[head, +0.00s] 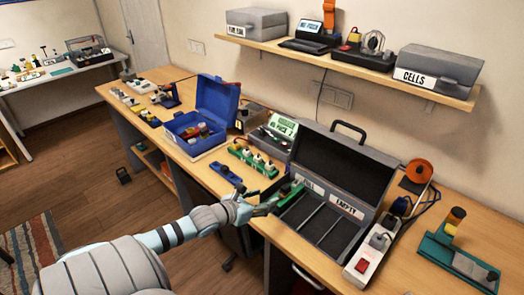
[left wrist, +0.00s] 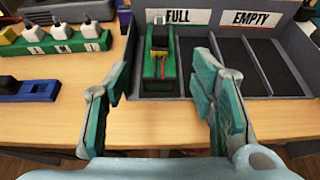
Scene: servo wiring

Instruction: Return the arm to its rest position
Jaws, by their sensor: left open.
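My left arm reaches in from the lower left in the head view. Its gripper (head: 268,203) is at the front edge of the open grey case (head: 345,228). In the left wrist view the gripper (left wrist: 160,88) has its two green-padded fingers spread wide with nothing between them. A green block (left wrist: 160,66) with a black and yellow top and thin wires sits in the leftmost slot, under the FULL label (left wrist: 178,16). The fingers are apart from it, on the near side. The slots by the EMPTY label (left wrist: 250,18) look bare. My right gripper is not in view.
A green strip with white plugs (head: 254,160) and a blue tool (head: 228,173) lie left of the case. A blue toolbox (head: 205,120) stands farther back. A bare strip of table (left wrist: 150,125) lies before the case.

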